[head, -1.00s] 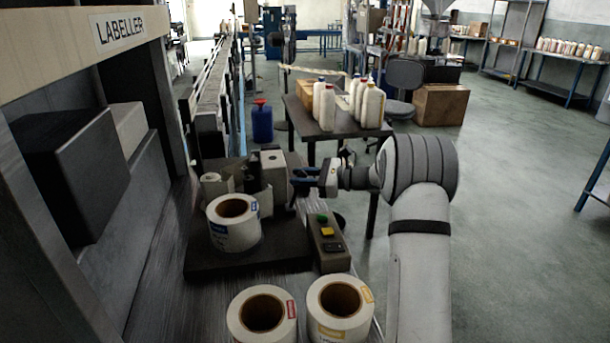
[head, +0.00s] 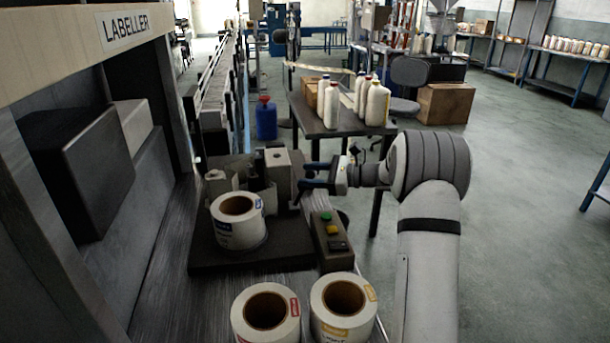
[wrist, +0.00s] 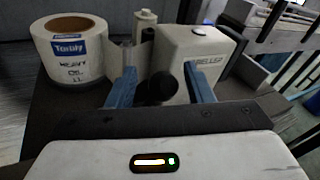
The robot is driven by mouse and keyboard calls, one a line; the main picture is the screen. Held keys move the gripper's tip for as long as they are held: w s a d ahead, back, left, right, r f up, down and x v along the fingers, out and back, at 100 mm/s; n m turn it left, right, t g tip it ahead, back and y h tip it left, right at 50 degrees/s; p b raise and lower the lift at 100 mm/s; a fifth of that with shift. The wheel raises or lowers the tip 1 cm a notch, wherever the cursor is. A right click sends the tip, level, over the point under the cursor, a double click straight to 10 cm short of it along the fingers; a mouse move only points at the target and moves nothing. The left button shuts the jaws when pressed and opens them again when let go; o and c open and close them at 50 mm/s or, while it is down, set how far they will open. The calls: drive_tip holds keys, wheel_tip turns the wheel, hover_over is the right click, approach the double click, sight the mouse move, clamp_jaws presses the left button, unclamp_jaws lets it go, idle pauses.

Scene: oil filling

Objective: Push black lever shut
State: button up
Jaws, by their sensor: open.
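The black lever (wrist: 165,88) shows its round dark knob in the wrist view, in front of the white labeller head (wrist: 192,58). My gripper (wrist: 160,87) is open, with one blue finger on each side of the knob in this view. I see no clear contact between fingers and knob. In the head view my gripper (head: 303,175) points left at the right side of the labeller head (head: 273,165). The lever cannot be made out clearly there.
A label roll (head: 238,222) stands on the dark machine base (head: 215,258). A control box (head: 331,238) with green and yellow buttons is just below my gripper. Two more rolls (head: 266,312) (head: 344,304) stand in front. Bottles (head: 375,103) stand on a table behind.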

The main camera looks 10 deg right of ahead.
drive_tip(key=v, duration=0.6)
drive_tip(key=shift+d, duration=0.1)
